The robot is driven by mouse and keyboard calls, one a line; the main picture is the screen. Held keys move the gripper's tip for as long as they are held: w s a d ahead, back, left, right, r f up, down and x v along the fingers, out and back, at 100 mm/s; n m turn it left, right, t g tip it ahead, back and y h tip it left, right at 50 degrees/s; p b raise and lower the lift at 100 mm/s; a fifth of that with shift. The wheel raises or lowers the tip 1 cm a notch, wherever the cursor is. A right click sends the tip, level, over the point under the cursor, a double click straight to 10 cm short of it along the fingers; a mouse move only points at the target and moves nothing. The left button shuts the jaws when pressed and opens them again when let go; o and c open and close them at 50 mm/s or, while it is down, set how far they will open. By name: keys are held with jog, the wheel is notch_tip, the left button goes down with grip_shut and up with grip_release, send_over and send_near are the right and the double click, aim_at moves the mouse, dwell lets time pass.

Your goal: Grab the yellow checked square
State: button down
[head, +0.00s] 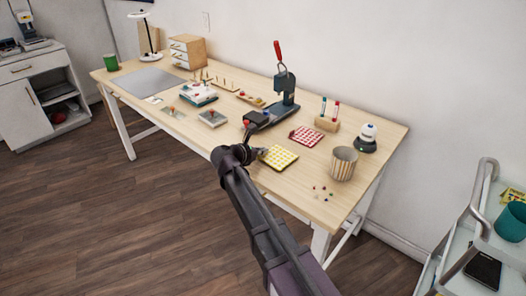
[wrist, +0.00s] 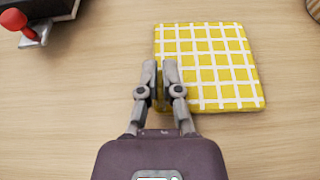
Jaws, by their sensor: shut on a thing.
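The yellow checked square (wrist: 215,65) lies flat on the wooden table, yellow with white grid lines. In the head view it shows near the table's front edge (head: 279,157), to the right of my gripper (head: 260,154). In the wrist view my gripper (wrist: 162,75) is at the square's lower left edge, with its fingers close together. The fingers are shut on that edge of the square and hide a small part of it.
A red checked square (head: 305,136) lies behind the yellow one. A striped cup (head: 343,164) stands to the right, with several small beads (head: 321,191) in front of it.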

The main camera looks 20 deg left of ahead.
jog(key=shift+r+p, duration=1.5)
jog(key=shift+r, duration=0.2)
jog(key=s+a, duration=0.3)
jog(key=s, duration=0.4)
jog(key=s+a+r+p, duration=0.1)
jog(key=s+a, duration=0.2)
jog(key=s, duration=0.4)
jog(key=shift+s+a, duration=0.25)
jog(key=shift+a, duration=0.1)
